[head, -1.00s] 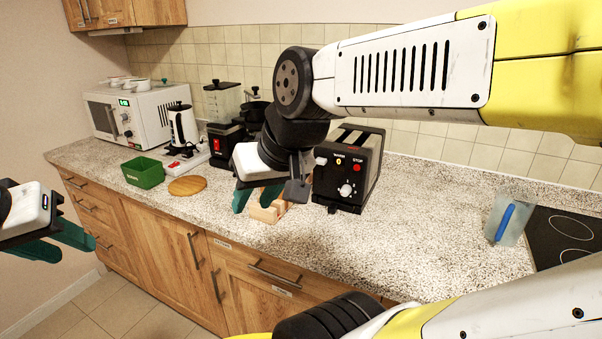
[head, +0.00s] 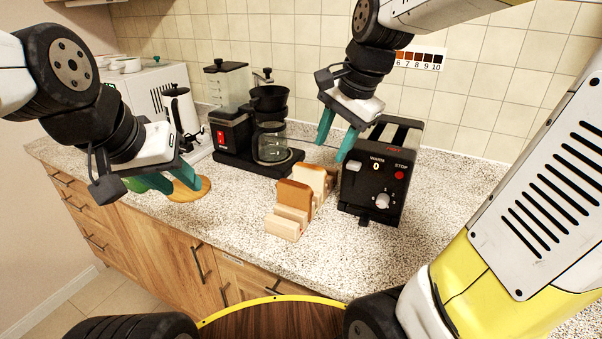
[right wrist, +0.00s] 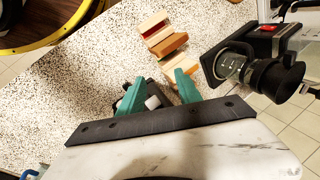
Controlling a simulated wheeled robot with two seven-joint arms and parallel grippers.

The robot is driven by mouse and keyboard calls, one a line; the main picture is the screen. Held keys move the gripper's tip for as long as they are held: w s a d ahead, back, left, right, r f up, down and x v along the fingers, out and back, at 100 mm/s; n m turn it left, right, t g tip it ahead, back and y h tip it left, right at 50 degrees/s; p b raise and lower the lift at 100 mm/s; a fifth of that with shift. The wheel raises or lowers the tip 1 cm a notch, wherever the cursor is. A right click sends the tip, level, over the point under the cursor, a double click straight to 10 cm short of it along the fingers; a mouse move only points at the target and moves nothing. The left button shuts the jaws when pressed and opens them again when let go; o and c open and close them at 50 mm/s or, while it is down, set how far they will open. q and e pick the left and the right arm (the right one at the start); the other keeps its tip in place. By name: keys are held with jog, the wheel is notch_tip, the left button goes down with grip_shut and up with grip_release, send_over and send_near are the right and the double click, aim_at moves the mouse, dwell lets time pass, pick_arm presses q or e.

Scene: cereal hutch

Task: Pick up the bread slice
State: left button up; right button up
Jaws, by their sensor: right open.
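Bread slices with brown crusts stand in a light wooden rack (head: 284,227) on the counter, left of the toaster. The front bread slice (head: 295,196) stands upright, with another slice (head: 312,178) close behind it. A slice (right wrist: 172,45) and the rack also show at the top of the right wrist view. My right gripper (head: 336,135) is open and empty, above and behind the bread, beside the toaster's left edge. Its fingers (right wrist: 157,92) are apart in the right wrist view. My left gripper (head: 168,182) looks open and empty, over the counter left of the bread.
The black toaster (head: 375,180) stands right beside the bread. A coffee maker (head: 232,135) with a glass jug is behind left. A round wooden board (head: 190,188) and a green box (head: 148,182) lie near my left gripper. The counter front right of the rack is clear.

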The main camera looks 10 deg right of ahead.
jog(key=w+a+f+m+g, duration=0.15)
jog(key=w+f+m, duration=0.25)
jog(key=w+m, duration=0.4)
jog(key=m+g+h, duration=0.2)
jog(key=m, duration=0.4)
send_over(309, 176)
notch_tip(309, 176, down, 5)
jog(key=shift+w+d+f, duration=0.1)
jog(key=shift+w+d, duration=0.05)
jog(key=shift+w+f+m, duration=0.25)
jog(key=shift+f+m, duration=0.05)
jog(key=shift+f, duration=0.35)
notch_tip(309, 176, down, 7)
jog(key=shift+f, duration=0.1)
jog(key=shift+c, duration=0.2)
grip_shut()
